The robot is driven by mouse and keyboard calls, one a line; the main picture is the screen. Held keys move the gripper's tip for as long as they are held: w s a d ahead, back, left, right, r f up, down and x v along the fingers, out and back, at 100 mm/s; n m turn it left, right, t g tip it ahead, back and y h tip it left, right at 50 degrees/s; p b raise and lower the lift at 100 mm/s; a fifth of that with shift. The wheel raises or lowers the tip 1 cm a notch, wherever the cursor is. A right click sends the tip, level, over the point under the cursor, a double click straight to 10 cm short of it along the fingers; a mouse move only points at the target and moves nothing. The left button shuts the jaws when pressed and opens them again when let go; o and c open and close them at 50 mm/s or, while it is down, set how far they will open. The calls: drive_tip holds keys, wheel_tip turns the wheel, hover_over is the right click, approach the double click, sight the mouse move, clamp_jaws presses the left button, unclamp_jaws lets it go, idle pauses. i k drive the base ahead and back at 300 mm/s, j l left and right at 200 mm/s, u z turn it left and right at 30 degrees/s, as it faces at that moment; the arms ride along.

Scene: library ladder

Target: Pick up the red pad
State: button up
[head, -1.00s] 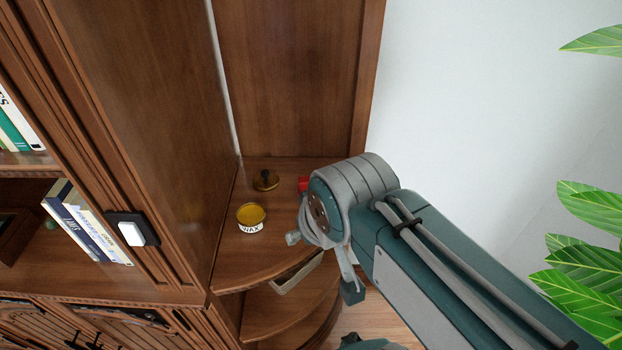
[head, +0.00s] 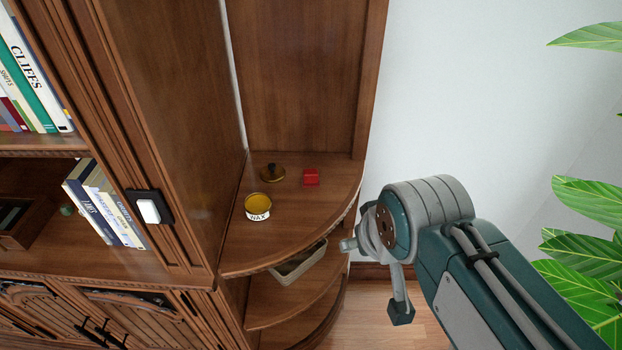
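The red pad (head: 311,177) is a small red block lying on the upper curved corner shelf (head: 290,222), toward its back right. It is in full view in the head view. My arm is to the right of the shelf, over the floor and in front of the white wall. Its visible end shows a grey and teal joint and a small dark tip below. Nothing of my arm touches the red pad.
A yellow wax tin (head: 258,206) and a dark brass-coloured lid (head: 272,172) stand left of the pad. A pale tray (head: 298,262) sits on the shelf below. A bookcase (head: 170,130) rises at left. A leafy plant (head: 590,225) is at right.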

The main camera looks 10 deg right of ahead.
sight(310, 178)
drive_tip(key=u, duration=0.4)
drive_tip(key=j+u, duration=0.1)
drive_tip(key=u, duration=1.8)
drive_tip(key=i, duration=0.1)
drive_tip(key=k+z, duration=0.15)
drive_tip(key=z, duration=2.15)
drive_tip(key=l+u, duration=0.4)
drive_tip(key=l, duration=0.25)
drive_tip(key=i, duration=0.05)
